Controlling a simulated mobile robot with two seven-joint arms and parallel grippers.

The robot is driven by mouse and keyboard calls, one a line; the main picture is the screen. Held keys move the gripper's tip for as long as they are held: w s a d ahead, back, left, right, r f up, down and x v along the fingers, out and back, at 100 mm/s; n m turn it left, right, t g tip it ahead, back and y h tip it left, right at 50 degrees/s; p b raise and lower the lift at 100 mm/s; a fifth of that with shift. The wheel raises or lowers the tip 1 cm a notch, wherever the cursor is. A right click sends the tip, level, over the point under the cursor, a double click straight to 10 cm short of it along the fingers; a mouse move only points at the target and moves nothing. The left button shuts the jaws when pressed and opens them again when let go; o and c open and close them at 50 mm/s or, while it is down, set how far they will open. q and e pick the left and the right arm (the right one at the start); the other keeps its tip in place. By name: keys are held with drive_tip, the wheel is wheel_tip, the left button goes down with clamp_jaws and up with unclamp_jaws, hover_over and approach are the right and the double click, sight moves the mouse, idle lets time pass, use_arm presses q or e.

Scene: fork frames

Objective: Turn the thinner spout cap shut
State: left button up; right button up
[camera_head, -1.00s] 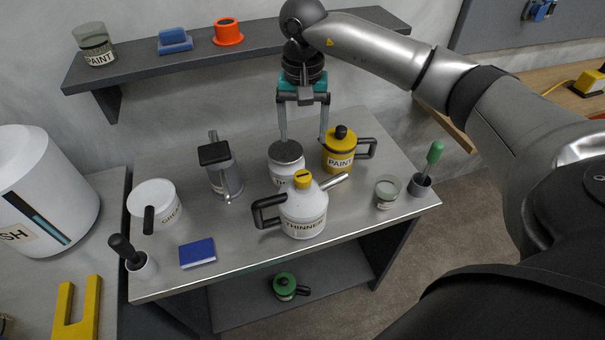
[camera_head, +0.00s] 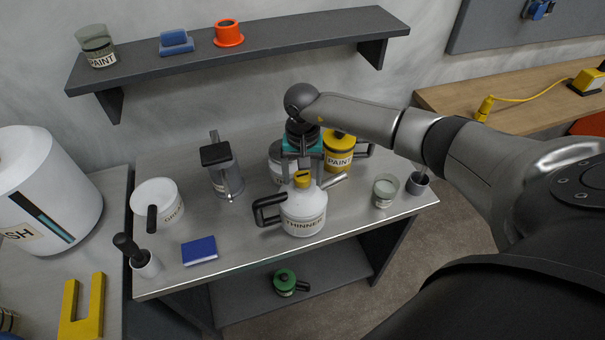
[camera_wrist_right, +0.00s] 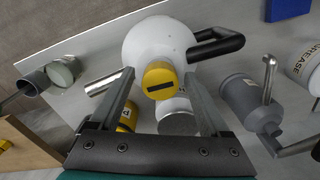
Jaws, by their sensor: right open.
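The white thinner can (camera_head: 304,214) stands upright on the metal table, with a black handle at left and a metal spout (camera_head: 336,181) at right. Its yellow cap (camera_head: 303,177) sits on top; a dark slot shows on the cap (camera_wrist_right: 158,84) in the wrist view. My right gripper (camera_head: 302,175) is open just above the can, pointing down. In the wrist view its two fingers (camera_wrist_right: 158,76) stand on either side of the cap, with gaps visible. I cannot tell how far down the cap they reach. My left gripper is not in view.
A white tin (camera_head: 277,165) with a grey lid (camera_wrist_right: 180,123) stands close behind the can. A yellow paint can (camera_head: 338,158) is behind right, a glass jar (camera_head: 385,192) at right. A grey pitcher (camera_head: 222,180), white grease mug (camera_head: 171,208) and blue block (camera_head: 199,250) are at left.

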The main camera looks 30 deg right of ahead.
clamp_jaws()
idle(0.6)
drive_tip(key=m+b, duration=0.2)
drive_tip(key=m, duration=0.1)
drive_tip(key=shift+d+m, duration=0.1)
drive_tip(key=shift+m, duration=0.2)
drive_tip(key=m+b, duration=0.1)
drive_tip(key=m, duration=0.3)
drive_tip(key=shift+w+m, duration=0.1)
drive_tip(key=shift+m, duration=0.2)
drive_tip(key=m+b, duration=0.1)
drive_tip(key=m, duration=0.8)
drive_tip(key=shift+r+m+b, duration=0.1)
drive_tip(key=shift+m+b, duration=0.3)
